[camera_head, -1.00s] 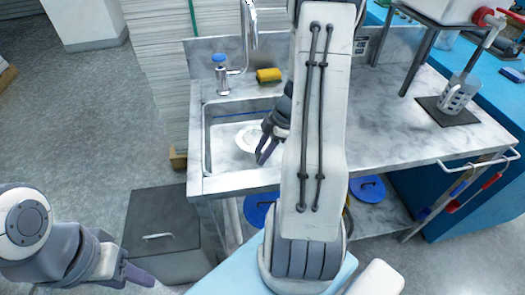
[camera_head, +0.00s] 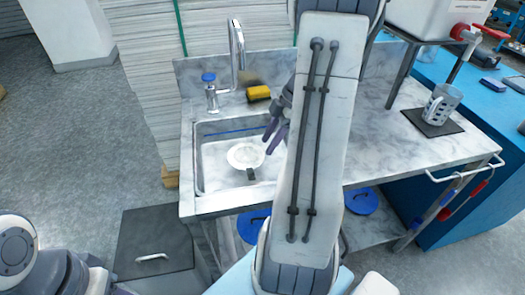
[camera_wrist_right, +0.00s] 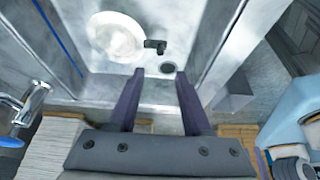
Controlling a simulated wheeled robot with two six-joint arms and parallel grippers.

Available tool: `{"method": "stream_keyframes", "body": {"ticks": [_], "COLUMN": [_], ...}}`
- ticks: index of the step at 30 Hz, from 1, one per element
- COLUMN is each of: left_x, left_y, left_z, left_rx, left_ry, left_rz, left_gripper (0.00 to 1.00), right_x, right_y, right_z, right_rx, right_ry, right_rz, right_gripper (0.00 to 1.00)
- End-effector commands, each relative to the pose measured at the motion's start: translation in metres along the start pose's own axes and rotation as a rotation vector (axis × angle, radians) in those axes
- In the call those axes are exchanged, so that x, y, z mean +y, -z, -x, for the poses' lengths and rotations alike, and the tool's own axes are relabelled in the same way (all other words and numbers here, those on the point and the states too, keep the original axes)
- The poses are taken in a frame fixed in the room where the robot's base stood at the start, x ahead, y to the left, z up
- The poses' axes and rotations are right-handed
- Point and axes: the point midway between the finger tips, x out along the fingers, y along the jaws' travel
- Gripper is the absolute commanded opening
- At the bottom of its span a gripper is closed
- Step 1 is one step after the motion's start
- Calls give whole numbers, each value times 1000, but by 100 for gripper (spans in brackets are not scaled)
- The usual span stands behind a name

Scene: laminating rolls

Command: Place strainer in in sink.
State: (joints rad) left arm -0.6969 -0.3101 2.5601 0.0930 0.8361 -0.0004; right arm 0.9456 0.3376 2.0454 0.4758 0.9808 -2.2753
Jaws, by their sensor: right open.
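The strainer (camera_head: 246,156) is a round white disc with a short dark handle. It lies inside the sink (camera_head: 209,178), on the basin floor. In the right wrist view the strainer (camera_wrist_right: 115,37) is at the top, its handle pointing right, beside a round dark drain hole (camera_wrist_right: 167,69). My right gripper (camera_head: 271,139) is open and empty, above the right part of the basin and apart from the strainer. Its two purple fingers (camera_wrist_right: 160,75) show spread in the right wrist view. My left gripper (camera_head: 122,290) is mostly cut off at the bottom left.
A cup (camera_head: 441,104) stands on a dark mat (camera_head: 425,122) on the right counter. A grey bin (camera_head: 150,240) is below the sink's left. My right arm hides part of the counter.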

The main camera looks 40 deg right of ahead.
Motion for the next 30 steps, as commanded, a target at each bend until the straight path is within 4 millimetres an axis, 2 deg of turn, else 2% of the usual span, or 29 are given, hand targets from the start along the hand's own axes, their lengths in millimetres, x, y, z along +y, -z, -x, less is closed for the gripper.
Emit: {"method": "stream_keyframes", "body": {"ticks": [8,10,11,14,16,18,21,24,27,30], "left_x": [0,0,0,0,0,0,0,0,0,0], "left_y": [0,0,0,0,0,0,0,0,0,0], "left_z": [0,0,0,0,0,0,0,0,0,0], "left_rx": [0,0,0,0,0,0,0,0,0,0], "left_ry": [0,0,0,0,0,0,0,0,0,0], "left_rz": [0,0,0,0,0,0,0,0,0,0], "left_gripper": [50,50,50,50,50,50,50,50,50,50], "right_x": [0,-1,-2,-11,-24,-44,-79,-119,-162,-204], "right_y": [1,9,16,52,87,122,165,198,221,234], "right_z": [6,4,2,-8,-18,-28,-41,-51,-57,-61], "right_rx": [-1,-6,-10,-41,-77,-122,-189,-250,-301,-335], "right_ry": [2,11,18,58,90,117,135,132,110,79], "right_rz": [0,-3,-6,-28,-54,-86,-136,-181,-223,-263], "right_gripper": [49,49,49,49,49,49,49,49,49,49]}}
